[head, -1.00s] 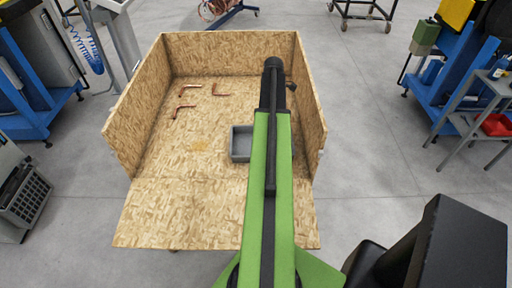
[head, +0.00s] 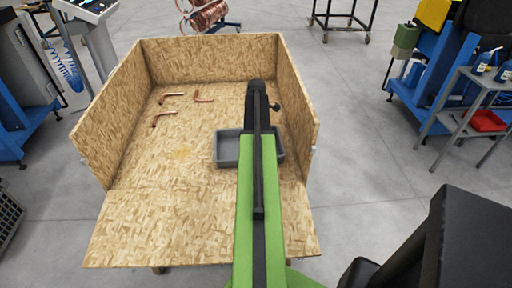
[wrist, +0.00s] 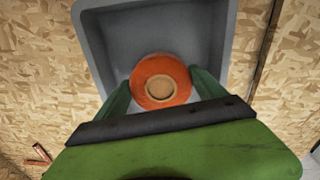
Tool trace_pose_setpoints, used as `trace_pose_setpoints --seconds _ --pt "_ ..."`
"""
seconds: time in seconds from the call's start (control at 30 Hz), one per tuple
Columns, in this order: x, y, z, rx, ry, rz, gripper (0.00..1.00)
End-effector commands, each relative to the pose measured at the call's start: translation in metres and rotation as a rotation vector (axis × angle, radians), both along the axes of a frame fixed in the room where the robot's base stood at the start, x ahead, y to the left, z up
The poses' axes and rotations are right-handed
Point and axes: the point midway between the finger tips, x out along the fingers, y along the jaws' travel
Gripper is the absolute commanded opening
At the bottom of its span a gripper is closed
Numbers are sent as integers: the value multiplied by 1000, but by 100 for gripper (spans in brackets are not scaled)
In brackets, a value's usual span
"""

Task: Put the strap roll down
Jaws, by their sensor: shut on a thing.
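The strap roll (wrist: 160,80) is an orange ring with a tan centre, seen from above in the wrist view. My gripper (wrist: 162,92) is shut on it, with one dark green finger on each side. The roll is over the grey tray (wrist: 92,35); I cannot tell whether it touches the tray floor. In the head view the tray (head: 227,150) stands on the wooden floor of the open crate, and my arm crosses over it. The roll and the fingertips are hidden there behind my arm.
The chipboard crate (head: 120,230) has walls at the back, left and right, and an open front. Several copper tube pieces (head: 172,97) lie at its back left. The crate floor left of the tray is clear. A grey cart (head: 470,125) with a red bin stands at the right.

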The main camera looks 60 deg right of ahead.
Motion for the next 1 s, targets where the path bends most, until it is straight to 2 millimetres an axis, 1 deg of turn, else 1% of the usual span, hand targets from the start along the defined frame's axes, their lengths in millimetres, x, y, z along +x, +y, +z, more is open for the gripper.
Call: trace_pose_setpoints --seconds 0.03,0.1,0.2,0.4,0.57,0.6,0.73,1.0 --pt "0 0 -11 0 0 0 25" --pt "0 0 -25 0 0 0 25" --pt "0 0 -38 0 0 1 25" --pt "1 0 -34 0 0 1 25" --pt "1 1 -38 0 0 1 25" --pt "1 1 -37 0 0 1 83" --pt "1 1 -37 0 0 2 100" --pt "1 1 -35 0 0 2 100"
